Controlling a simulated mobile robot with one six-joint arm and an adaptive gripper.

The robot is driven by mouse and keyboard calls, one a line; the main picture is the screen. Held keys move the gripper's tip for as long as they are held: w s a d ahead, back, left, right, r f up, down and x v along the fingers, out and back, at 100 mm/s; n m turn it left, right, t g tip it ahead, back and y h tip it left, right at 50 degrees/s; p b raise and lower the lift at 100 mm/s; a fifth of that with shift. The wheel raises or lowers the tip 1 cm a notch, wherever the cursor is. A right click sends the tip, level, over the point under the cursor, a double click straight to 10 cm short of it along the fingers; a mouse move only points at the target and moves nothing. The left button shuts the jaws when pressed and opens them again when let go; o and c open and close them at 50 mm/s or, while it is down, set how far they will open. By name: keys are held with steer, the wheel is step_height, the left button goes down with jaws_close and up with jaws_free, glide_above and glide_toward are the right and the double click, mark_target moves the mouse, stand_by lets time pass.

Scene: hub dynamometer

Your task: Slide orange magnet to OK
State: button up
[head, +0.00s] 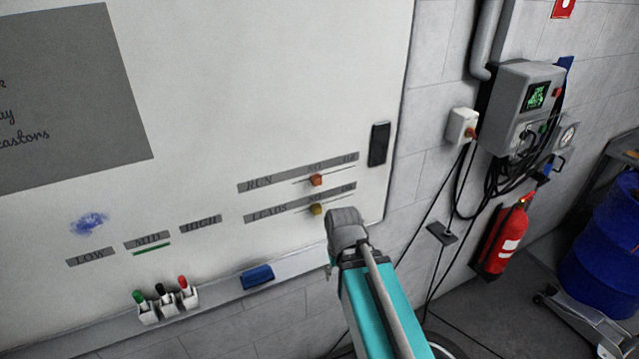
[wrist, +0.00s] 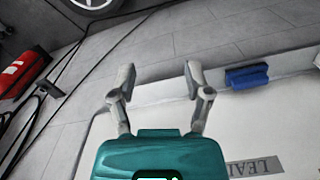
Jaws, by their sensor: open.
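The orange magnet (head: 316,180) sits on a thin line on the whiteboard (head: 270,60), by the RUN label strip (head: 290,174). The strip's right end carries small lettering that seems to read OK. A yellow magnet (head: 316,209) sits just below, by the LEADS strip (head: 290,205). My gripper (wrist: 158,78) is open and empty in the wrist view, its fingers apart over the board's lower edge and the floor. In the head view my arm is in front at lower centre, below and right of both magnets. Neither magnet shows in the wrist view.
A blue eraser (head: 257,276) and a holder with several markers (head: 166,302) are on the ledge. A black block (head: 379,144) is on the board's right edge. Hanging cables, a wall unit (head: 520,105) and an extinguisher (head: 505,238) stand to the right.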

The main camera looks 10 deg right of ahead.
steer(key=shift+f, duration=0.1)
steer(key=c, duration=0.4)
steer(key=shift+f+b, duration=0.65)
steer(key=shift+b, duration=0.1)
steer(key=c, duration=0.5)
step_height(320, 180, down, 20)
steer(key=b, duration=1.9)
steer(key=shift+r, duration=0.25)
steer(key=shift+a, duration=0.1)
steer(key=shift+a, duration=0.1)
